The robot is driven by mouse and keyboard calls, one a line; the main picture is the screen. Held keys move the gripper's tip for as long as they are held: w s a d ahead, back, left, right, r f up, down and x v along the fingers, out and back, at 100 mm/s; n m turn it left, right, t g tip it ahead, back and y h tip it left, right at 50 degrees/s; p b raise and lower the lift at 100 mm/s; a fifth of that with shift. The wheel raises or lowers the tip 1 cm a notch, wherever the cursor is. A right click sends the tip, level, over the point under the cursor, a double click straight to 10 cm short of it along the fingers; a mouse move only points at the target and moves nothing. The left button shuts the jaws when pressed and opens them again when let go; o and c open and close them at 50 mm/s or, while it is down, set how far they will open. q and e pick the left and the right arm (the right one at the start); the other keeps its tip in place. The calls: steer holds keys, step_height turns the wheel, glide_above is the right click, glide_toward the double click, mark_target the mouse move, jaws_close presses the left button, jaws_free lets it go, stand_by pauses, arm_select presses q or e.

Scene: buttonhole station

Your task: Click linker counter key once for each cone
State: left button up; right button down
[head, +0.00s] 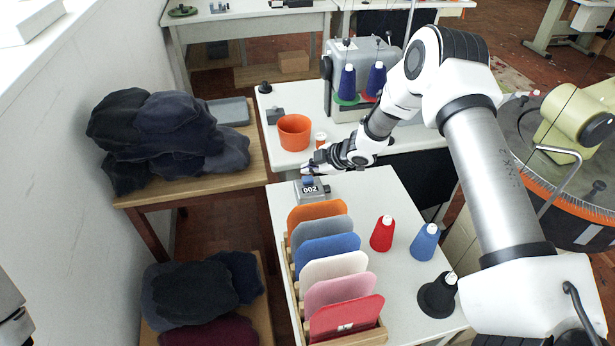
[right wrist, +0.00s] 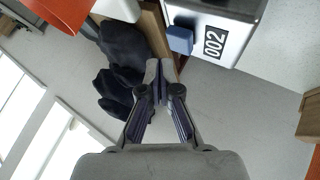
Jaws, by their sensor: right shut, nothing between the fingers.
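The counter (head: 311,194) stands at the far end of the white table and its display reads 002. It also shows in the right wrist view (right wrist: 228,22), with its blue key (right wrist: 180,40) sticking out beside the display. My right gripper (head: 308,170) is shut and empty, with its tips close above the key. In the right wrist view its fingertips (right wrist: 158,72) appear near the key, with a small gap in the picture. A red cone (head: 382,234) and a blue cone (head: 425,243) stand upright on the table.
A rack of coloured panels (head: 331,267) fills the table's left side. A black cone-shaped stand (head: 437,297) is at front right. Behind are an orange pot (head: 294,132) and a machine (head: 365,62) with dark blue cones. Dark cloth piles (head: 165,130) lie left.

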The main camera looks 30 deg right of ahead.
step_height(320, 180, up, 5)
steer(key=p, duration=0.3)
steer(key=shift+f+p, duration=0.15)
steer(key=shift+p, duration=0.2)
stand_by(1.4)
step_height(320, 180, up, 4)
steer(key=p, duration=0.6)
glide_above(309, 179)
step_height(309, 179, down, 8)
steer(key=b, duration=0.7)
steer(key=shift+f, duration=0.2)
steer(key=shift+f+b, duration=0.4)
stand_by(0.3)
steer(key=shift+f, duration=0.4)
